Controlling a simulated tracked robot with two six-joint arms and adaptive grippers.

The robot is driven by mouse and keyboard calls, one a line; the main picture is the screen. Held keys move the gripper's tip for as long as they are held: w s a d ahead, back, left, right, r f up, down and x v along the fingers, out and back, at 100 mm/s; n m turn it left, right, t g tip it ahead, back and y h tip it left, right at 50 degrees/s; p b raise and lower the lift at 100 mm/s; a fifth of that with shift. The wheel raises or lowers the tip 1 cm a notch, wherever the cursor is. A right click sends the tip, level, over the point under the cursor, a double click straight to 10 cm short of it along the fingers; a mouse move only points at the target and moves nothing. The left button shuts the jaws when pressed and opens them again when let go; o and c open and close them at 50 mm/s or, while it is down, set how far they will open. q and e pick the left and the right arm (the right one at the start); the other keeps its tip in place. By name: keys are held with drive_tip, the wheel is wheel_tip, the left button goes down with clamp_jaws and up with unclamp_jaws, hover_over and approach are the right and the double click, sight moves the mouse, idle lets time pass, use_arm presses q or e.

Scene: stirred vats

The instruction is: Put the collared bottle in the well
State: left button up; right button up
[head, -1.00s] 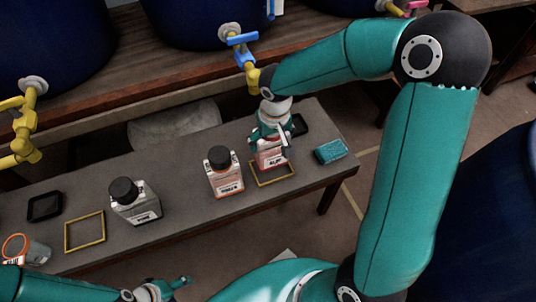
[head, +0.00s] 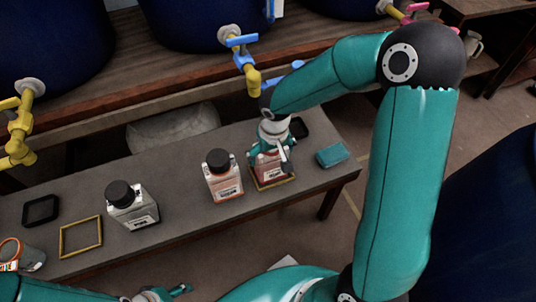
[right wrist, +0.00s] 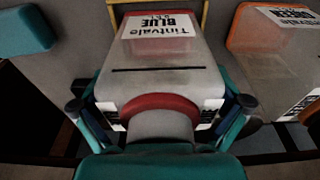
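The collared bottle (head: 267,169), square and pale with a reddish tint, is upright over the right yellow frame (head: 274,184) on the bench. In the right wrist view the bottle (right wrist: 160,70) shows a red collar at its neck and a label reading "Tintvale BLUE". My right gripper (head: 268,147) is shut on it from above, with fingers on either side. The frame's edge shows around its base; I cannot tell whether the base touches the bench. My left gripper (head: 165,294) is at the bottom edge, partly cut off, away from the bottles.
A bottle (head: 223,180) stands close to the left of the held one. A grey bottle (head: 135,208) is farther left, near an empty yellow frame (head: 80,238). Black square trays (head: 41,210) (head: 299,128) and a teal block (head: 332,155) lie on the bench. Taps (head: 245,65) overhang behind.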

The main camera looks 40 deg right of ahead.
drive_tip(key=r+p, duration=0.1)
drive_tip(key=r, duration=0.3)
drive_tip(key=s+r+p, duration=0.1)
drive_tip(key=r, duration=0.3)
drive_tip(key=r+p, duration=0.1)
drive_tip(key=r, duration=0.3)
drive_tip(key=shift+s+a+p, duration=0.2)
drive_tip(key=shift+s+p, duration=0.05)
drive_tip(key=shift+p, duration=0.05)
